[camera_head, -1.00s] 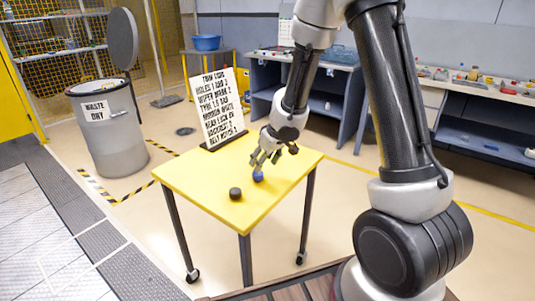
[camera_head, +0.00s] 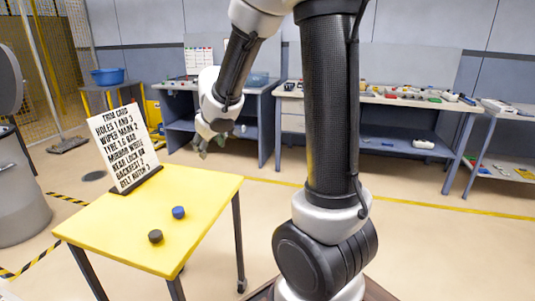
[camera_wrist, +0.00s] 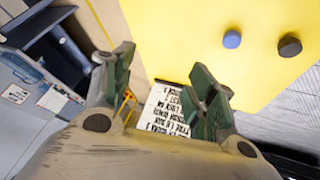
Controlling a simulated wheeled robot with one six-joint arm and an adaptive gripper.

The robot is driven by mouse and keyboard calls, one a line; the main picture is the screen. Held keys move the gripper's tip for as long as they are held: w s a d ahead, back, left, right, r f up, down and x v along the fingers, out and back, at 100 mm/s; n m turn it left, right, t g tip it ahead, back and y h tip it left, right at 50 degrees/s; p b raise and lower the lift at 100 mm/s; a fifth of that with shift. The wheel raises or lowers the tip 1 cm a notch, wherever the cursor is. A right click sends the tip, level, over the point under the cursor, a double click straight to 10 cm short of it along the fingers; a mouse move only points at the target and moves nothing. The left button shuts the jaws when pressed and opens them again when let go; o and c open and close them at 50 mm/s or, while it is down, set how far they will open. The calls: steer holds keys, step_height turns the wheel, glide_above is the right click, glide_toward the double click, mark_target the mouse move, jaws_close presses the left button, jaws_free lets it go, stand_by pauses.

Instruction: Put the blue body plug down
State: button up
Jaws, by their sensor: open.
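The blue body plug (camera_head: 179,212) stands on the yellow table (camera_head: 110,232), near its right edge. It also shows in the wrist view (camera_wrist: 232,39), clear of the fingers. My gripper (camera_head: 212,146) is raised above and beyond the table's right rear side, apart from the plug. In the wrist view the two green fingers of my gripper (camera_wrist: 165,85) are spread with nothing between them.
A dark round plug (camera_head: 155,236) stands beside the blue one. A text card (camera_head: 125,147) stands at the table's back. A grey bin (camera_head: 18,190) is at left. Blue-grey workbenches (camera_head: 375,97) with small parts line the back wall.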

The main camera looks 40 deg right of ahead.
steer(key=s+d+r+m+h, duration=0.1)
steer(key=s+d+r, duration=0.2)
steer(key=s, duration=0.2)
steer(key=s+d+r+m+g, duration=0.1)
steer(key=s+d+r, duration=0.2)
steer(key=s, duration=0.3)
steer(key=s+d+r+m+h, duration=0.1)
steer(key=s+d+r, duration=0.2)
steer(key=s, duration=0.2)
steer(key=s+a+y, duration=0.1)
steer(key=s+a, duration=0.2)
steer(key=s, duration=0.4)
steer(key=s+a+f+g+y, duration=0.1)
steer(key=s+a+y, duration=0.1)
steer(key=s, duration=0.4)
steer(key=shift+s+a+g, duration=0.3)
steer(key=shift+s+a, duration=0.05)
steer(key=shift+a, duration=0.25)
steer(key=shift+f, duration=0.1)
